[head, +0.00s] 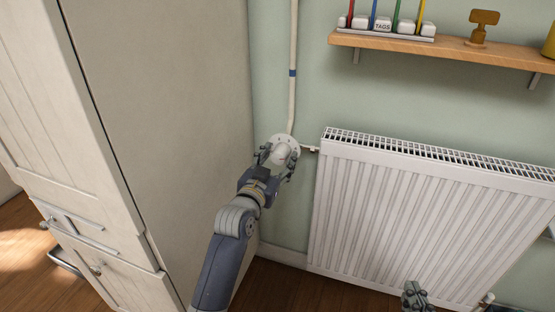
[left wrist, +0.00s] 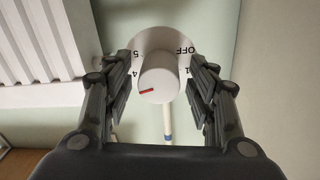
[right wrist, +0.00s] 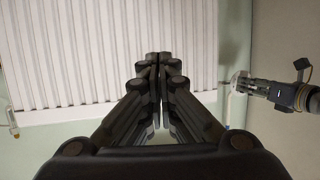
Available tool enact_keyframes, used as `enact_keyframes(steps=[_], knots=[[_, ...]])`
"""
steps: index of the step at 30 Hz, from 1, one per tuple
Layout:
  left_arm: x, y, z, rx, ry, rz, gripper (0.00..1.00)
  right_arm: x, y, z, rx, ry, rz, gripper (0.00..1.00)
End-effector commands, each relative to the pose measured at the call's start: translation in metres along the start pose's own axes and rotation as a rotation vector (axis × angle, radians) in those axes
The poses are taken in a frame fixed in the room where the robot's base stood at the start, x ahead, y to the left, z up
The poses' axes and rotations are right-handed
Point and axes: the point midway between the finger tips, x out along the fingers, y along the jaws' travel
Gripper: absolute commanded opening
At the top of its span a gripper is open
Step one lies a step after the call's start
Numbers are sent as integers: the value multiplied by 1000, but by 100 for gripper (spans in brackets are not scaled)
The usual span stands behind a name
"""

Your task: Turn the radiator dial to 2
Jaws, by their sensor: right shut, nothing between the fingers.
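The radiator dial is a white round plate (head: 285,142) with a white knob (left wrist: 158,80), at the radiator's upper left corner. In the left wrist view, the plate shows OFF, 5, 4 and 1; other marks are hidden behind the knob and fingers. A red line (left wrist: 148,91) on the knob's face points left and slightly down, below the 4; I cannot tell the exact setting. My left gripper (head: 278,158) is open, one finger on each side of the knob, with gaps on both sides. My right gripper (head: 415,292) is shut and empty, in front of the radiator.
The white radiator (head: 420,215) stands right of the dial. A tall cabinet (head: 170,120) rises close on the left. A pipe (head: 292,72) runs up from the dial. A wooden shelf (head: 450,52) with tags and a brass-coloured piece hangs above the radiator.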

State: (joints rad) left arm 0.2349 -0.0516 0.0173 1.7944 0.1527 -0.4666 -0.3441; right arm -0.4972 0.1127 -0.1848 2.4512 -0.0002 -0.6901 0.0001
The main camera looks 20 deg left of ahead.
Motion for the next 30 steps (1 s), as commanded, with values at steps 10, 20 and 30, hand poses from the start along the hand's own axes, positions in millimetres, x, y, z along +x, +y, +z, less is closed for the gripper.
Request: enact_keyframes(steps=[10,20,30], knots=[[0,0,0,-1,0,0,11,0,0,0,0,-2,0,0],[0,0,-2,-55,1,0,11,-11,5,35,0,-183,11,0],[0,0,-2,-212,4,-1,11,-73,17,120,9,-665,39,0]])
